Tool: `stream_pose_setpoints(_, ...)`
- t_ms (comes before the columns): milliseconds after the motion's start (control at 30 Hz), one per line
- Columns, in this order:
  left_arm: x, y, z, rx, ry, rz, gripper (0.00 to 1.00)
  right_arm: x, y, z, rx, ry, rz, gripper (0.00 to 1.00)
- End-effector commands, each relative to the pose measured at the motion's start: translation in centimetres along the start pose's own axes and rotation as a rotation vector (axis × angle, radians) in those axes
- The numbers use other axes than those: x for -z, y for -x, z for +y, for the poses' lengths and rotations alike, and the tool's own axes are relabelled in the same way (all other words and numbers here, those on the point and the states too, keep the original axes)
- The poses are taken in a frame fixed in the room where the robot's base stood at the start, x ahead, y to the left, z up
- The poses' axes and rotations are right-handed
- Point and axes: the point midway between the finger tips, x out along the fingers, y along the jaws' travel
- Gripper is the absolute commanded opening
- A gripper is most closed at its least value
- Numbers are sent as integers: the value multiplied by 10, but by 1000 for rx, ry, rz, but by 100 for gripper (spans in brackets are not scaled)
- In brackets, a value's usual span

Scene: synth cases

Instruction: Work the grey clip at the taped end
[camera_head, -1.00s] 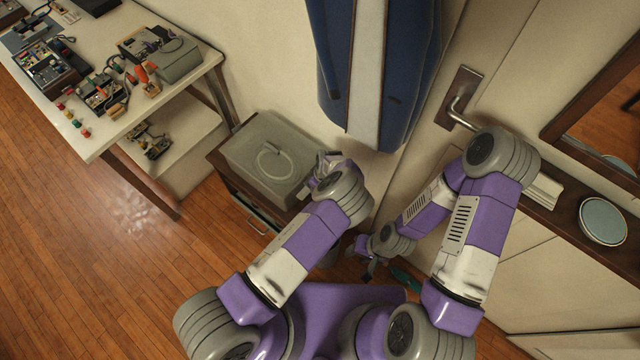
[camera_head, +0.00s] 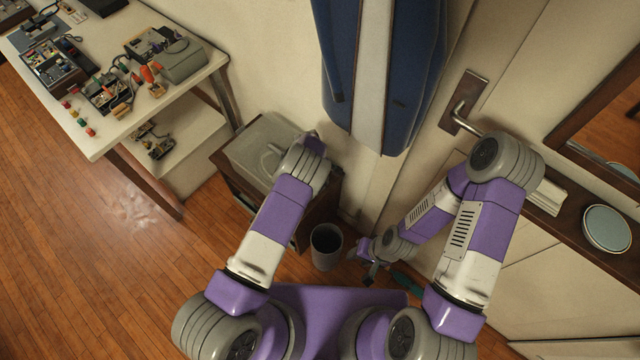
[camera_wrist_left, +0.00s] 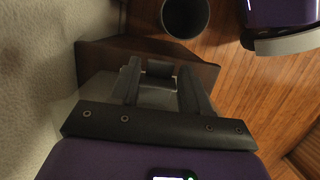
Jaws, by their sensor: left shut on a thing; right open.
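A grey case (camera_head: 250,155) with a pale loop on its lid sits on the brown cabinet by the wall. My left gripper is at the case's right side, its fingers mostly hidden by my wrist in the head view. In the left wrist view, my left gripper (camera_wrist_left: 160,70) is shut on a small grey piece (camera_wrist_left: 158,95) above the cabinet top. I cannot tell whether this piece is the grey clip, and I make out no taped end. My right gripper (camera_head: 372,266) is open, low near the door, apart from the case.
A dark bin (camera_head: 326,246) stands on the floor right of the cabinet (camera_head: 318,205). The door handle (camera_head: 466,118) is at right, the white workbench (camera_head: 100,140) with tools at left. Open wooden floor lies front left.

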Motion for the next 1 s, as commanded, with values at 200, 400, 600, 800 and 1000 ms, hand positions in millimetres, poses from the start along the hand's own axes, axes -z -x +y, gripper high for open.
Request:
stream_pose_setpoints(200, 0, 0, 0, 1, -1, 1, 48, 0, 0, 0, 0, 0, 0, 43)
stream_pose_setpoints(400, 0, 0, 0, 1, -1, 1, 60, 0, 0, 0, 0, 0, 0, 43)
stream_pose_setpoints(600, 0, 3, 0, 0, 0, 1, 60, 0, 1, 0, 0, 0, 0, 43)
stream_pose_setpoints(800, 0, 33, 1, -3, 0, 2, 60, 0, 9, -3, 0, 0, 0, 43)
stream_pose_setpoints(1000, -1, 64, 1, -2, -1, 2, 60, -1, 15, -6, 0, 0, 0, 43)
